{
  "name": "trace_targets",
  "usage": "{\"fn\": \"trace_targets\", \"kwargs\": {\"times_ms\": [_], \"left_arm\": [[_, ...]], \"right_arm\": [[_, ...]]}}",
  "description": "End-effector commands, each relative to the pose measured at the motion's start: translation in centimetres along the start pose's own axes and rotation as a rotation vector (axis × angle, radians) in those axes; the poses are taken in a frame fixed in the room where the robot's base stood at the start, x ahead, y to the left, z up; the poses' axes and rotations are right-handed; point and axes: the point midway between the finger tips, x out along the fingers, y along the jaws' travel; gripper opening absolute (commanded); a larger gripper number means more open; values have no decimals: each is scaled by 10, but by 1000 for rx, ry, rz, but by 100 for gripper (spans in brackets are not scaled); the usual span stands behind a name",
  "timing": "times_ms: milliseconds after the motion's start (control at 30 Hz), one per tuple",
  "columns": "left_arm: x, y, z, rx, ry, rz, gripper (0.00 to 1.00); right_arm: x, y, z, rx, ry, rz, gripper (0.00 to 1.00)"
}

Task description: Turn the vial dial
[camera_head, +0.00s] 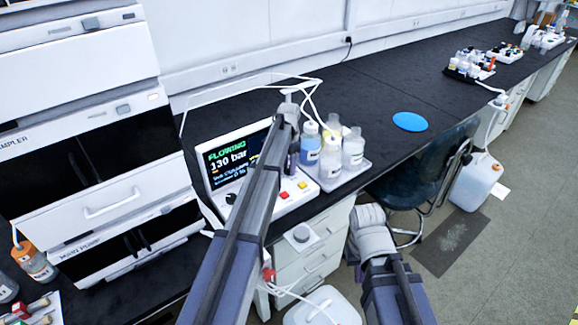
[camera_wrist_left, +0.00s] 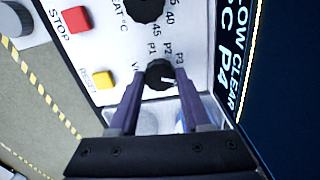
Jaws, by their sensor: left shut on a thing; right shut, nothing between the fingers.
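My left gripper (camera_wrist_left: 157,77) has its two purple fingers on either side of a small black dial (camera_wrist_left: 158,72) with a white pointer line, and is shut on it. The labels around the dial include V, P1, P2 and P3. The pointer points to the right in the left wrist view. In the head view my left arm crosses the white controller box (camera_head: 291,200) and hides the dial.
A second black knob (camera_wrist_left: 146,8), a red STOP button (camera_wrist_left: 77,19) and a yellow RESET button (camera_wrist_left: 103,79) sit on the same panel. Bottles (camera_head: 331,157) stand in a tray just right of the box. A blue disc (camera_head: 410,121) lies on the black bench.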

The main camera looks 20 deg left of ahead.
Motion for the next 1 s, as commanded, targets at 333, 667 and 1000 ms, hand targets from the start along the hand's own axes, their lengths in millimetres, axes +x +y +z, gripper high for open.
{"fn": "trace_targets", "kwargs": {"times_ms": [333,667,1000], "left_arm": [[0,0,0,-1,-1,0,77],[-2,0,0,-1,0,0,78],[-31,0,0,-1,0,0,78]], "right_arm": [[0,0,0,0,0,0,0],[-2,0,0,0,0,0,0],[-31,3,2,0,0,0,0]]}}
